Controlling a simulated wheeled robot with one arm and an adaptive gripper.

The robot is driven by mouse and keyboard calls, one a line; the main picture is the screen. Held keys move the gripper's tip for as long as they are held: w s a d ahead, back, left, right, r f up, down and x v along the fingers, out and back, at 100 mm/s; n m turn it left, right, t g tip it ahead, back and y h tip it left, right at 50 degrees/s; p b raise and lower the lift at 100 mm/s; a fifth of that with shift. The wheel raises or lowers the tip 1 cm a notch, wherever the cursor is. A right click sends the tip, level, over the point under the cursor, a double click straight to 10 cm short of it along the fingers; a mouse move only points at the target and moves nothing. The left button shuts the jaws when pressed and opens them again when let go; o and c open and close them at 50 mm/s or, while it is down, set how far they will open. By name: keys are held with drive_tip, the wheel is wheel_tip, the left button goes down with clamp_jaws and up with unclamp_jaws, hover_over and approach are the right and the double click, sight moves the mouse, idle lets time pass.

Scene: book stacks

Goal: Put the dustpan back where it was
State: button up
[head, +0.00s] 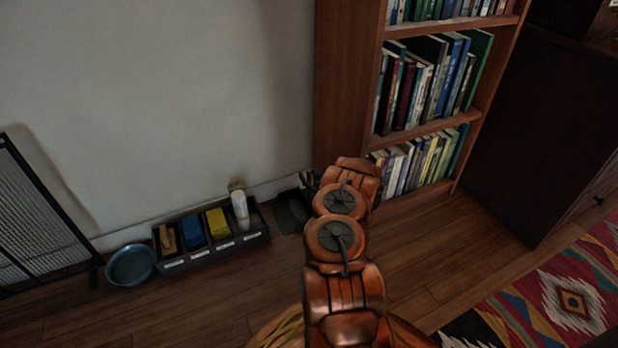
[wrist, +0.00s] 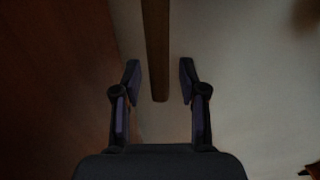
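A dark green, flat thing (head: 291,216), which looks like the dustpan, is on the floor against the wall, between the caddy and the bookcase. My arm partly hides this area in the head view. My gripper (wrist: 160,80) is open in the wrist view, its two fingers apart. A brown, wooden-looking bar (wrist: 157,50) reaches between the fingertips, with a gap on each side. It looks like a handle, but I cannot tell for sure that it belongs to the dustpan.
A black caddy (head: 215,252) with several labelled compartments holds a brush, blue and yellow items and a white bottle. A blue-grey bowl (head: 130,265) stands left of it. The bookcase (head: 345,90) is close on the right. A patterned rug (head: 560,295) lies at lower right.

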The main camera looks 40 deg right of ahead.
idle(0.3)
drive_tip(key=p+v, duration=0.6)
drive_tip(key=v, duration=0.6)
drive_tip(key=w+a+r+n+g+y, duration=0.1)
drive_tip(key=w+a+r+g+y, duration=0.1)
drive_tip(key=w+a+r, duration=0.35)
drive_tip(key=w+a+r+n+g+y, duration=0.1)
drive_tip(key=w+a+r+g+y, duration=0.15)
drive_tip(key=w, duration=0.55)
drive_tip(key=s+a+r+n+g, duration=0.2)
drive_tip(key=a+r+g, duration=0.3)
drive_tip(key=a+r, duration=0.6)
drive_tip(key=s+a+r+g, duration=0.2)
drive_tip(key=s+a+r, duration=0.1)
drive_tip(key=s+a, duration=0.35)
drive_tip(key=s+a+r+g, duration=0.2)
drive_tip(key=s+a+r, duration=0.2)
drive_tip(key=s+a, duration=0.25)
drive_tip(key=s+a+r+g, duration=0.2)
drive_tip(key=s+a+r, duration=0.1)
drive_tip(key=s, duration=0.6)
drive_tip(key=s+a+r+g+y, duration=0.1)
drive_tip(key=s+a+r+g, duration=0.1)
drive_tip(key=s, duration=0.7)
drive_tip(key=s+a+r+g, duration=0.2)
drive_tip(key=s+a+r, duration=0.2)
drive_tip(key=s, duration=0.5)
drive_tip(key=shift+a+r, duration=0.2)
drive_tip(key=shift+a, duration=0.9)
